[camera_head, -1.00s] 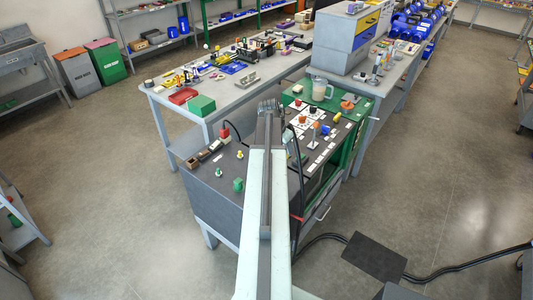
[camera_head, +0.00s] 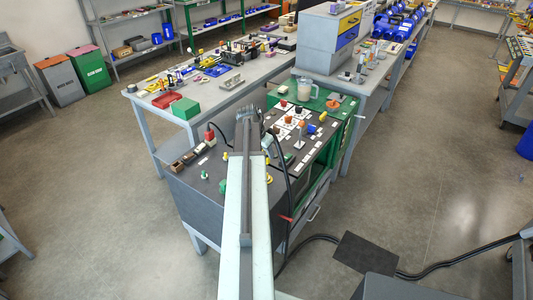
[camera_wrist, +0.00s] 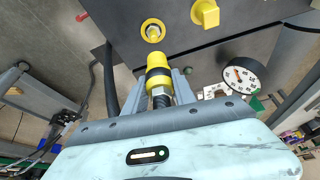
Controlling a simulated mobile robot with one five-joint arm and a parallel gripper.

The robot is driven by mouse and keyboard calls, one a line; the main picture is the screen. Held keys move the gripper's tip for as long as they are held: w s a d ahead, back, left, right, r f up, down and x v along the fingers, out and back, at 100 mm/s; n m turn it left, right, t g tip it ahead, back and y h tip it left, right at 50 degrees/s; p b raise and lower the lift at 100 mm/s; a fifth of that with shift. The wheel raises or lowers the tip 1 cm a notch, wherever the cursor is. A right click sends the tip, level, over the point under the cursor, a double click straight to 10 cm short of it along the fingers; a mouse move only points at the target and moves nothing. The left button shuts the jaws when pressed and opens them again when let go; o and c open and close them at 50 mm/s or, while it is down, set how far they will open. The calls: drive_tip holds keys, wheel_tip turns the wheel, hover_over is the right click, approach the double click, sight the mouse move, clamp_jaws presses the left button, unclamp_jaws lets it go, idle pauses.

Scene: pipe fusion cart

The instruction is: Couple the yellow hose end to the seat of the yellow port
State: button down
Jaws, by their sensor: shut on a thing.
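The yellow hose end (camera_wrist: 158,68) is a yellow collar on a black hose in the wrist view. My gripper (camera_wrist: 160,84) is shut on it, with a grey finger on each side. It also shows small in the head view (camera_head: 248,112), over the cart, where the hose end cannot be made out. The yellow port (camera_wrist: 153,30) is a yellow ring with a pale metal centre on a dark grey panel. It lies just beyond the hose end in the picture, with a narrow gap between them. The hose below the collar is partly hidden by my gripper.
A yellow block-shaped fitting (camera_wrist: 206,13) stands right of the port. A round white gauge (camera_wrist: 242,76) lies farther right. A black cable (camera_wrist: 110,80) runs at the left. The cart's dark top (camera_head: 205,175) carries several small fittings. A red tray (camera_head: 165,99) stands on the bench behind.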

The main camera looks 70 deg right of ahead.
sight(267, 162)
drive_tip(key=shift+f+b, duration=2.55)
drive_tip(key=shift+f, duration=0.15)
drive_tip(key=shift+f, duration=0.1)
drive_tip(key=shift+f+b, duration=0.35)
drive_tip(key=shift+b, duration=0.1)
drive_tip(key=shift+f+b, duration=1.65)
drive_tip(key=c, duration=0.9)
unclamp_jaws()
drive_tip(key=shift+c, duration=0.2)
drive_tip(key=p+v, duration=0.7)
drive_tip(key=v, duration=0.1)
